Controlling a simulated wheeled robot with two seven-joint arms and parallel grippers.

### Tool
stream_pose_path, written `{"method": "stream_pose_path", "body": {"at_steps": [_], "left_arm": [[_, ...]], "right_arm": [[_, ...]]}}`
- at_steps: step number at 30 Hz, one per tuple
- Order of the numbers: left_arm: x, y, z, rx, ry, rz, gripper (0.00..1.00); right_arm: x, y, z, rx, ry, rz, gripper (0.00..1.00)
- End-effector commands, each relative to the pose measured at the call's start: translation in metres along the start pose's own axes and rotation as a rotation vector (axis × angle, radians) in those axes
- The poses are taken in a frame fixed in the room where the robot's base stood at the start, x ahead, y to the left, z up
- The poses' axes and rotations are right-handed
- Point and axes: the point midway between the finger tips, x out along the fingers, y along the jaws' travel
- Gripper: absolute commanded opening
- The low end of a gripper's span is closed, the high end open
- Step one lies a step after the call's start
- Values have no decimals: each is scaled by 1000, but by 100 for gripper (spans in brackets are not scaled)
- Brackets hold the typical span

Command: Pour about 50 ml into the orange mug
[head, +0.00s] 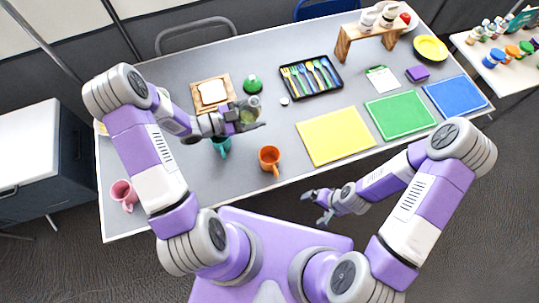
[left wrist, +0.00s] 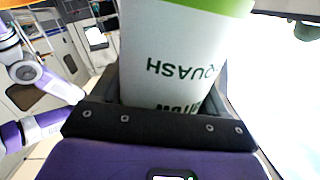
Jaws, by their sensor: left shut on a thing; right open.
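The orange mug (head: 269,159) stands upright on the grey table near its front edge, with its handle toward me. My left gripper (head: 247,119) is shut on a squash bottle (head: 253,102), above the table and up-left of the orange mug. In the left wrist view the bottle (left wrist: 180,50) has a white label reading "SQUASH", upside down in the picture, and a green band. Its mouth and liquid level cannot be made out. My right gripper (head: 318,206) is open and empty, off the table's front edge.
A teal mug (head: 221,147) stands close below my left gripper. A green-topped item (head: 252,84), a board with bread (head: 228,84) and a cutlery tray (head: 311,94) are behind. A yellow mat (head: 335,136) lies right of the orange mug; a pink mug (head: 123,194) stands far left.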

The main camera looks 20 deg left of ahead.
Motion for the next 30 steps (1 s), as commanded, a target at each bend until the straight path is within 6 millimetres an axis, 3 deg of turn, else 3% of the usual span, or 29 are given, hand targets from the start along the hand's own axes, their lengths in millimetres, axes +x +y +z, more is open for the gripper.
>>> {"method": "stream_pose_path", "body": {"at_steps": [14,20,27,30], "left_arm": [[0,-2,11,299,-79,-1,35],[-4,-14,6,427,-114,-2,35],[-4,-16,41,576,-154,-2,35],[-5,-19,44,640,-171,-3,35]], "right_arm": [[16,6,-1,0,0,0,100],[13,5,-1,0,0,0,100],[45,17,-2,0,-1,0,100],[49,18,-2,0,0,0,100]]}}
